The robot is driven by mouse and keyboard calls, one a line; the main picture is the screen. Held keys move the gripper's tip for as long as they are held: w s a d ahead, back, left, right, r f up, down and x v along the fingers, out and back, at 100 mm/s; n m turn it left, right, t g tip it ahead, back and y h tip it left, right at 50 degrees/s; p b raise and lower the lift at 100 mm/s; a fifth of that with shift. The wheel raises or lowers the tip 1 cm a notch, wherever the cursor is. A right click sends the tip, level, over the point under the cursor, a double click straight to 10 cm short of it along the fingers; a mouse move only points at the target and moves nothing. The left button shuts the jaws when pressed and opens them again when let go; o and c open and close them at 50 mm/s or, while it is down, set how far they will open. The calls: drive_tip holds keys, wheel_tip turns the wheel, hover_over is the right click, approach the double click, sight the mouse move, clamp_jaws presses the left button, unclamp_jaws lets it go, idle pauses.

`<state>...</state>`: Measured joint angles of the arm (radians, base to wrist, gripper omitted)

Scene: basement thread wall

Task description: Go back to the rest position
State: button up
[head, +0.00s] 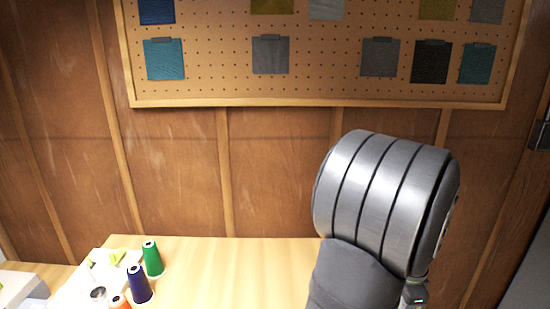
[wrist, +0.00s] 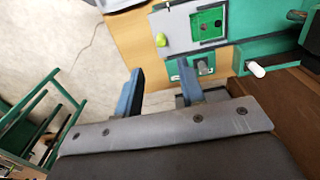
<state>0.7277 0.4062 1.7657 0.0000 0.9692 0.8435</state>
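My gripper (wrist: 158,88) shows in the wrist view with its two blue-grey fingers apart and nothing visible between them. In the head view my grey and silver arm is raised at the right, in front of the wooden wall, and the fingers cannot be made out there.
A wooden table (head: 215,270) holds a green thread cone (head: 152,259), a navy cone (head: 139,285) and an orange cone (head: 119,302) at the left. A pegboard (head: 330,88) with fabric swatches hangs behind. The wrist view shows a green frame (wrist: 38,118) over pale floor.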

wheel_tip(320, 180, down, 10)
drive_tip(key=shift+f, duration=0.1)
idle(0.6)
drive_tip(key=shift+r, duration=3.15)
drive_tip(key=shift+f, duration=3.05)
drive_tip(key=shift+w, duration=0.7)
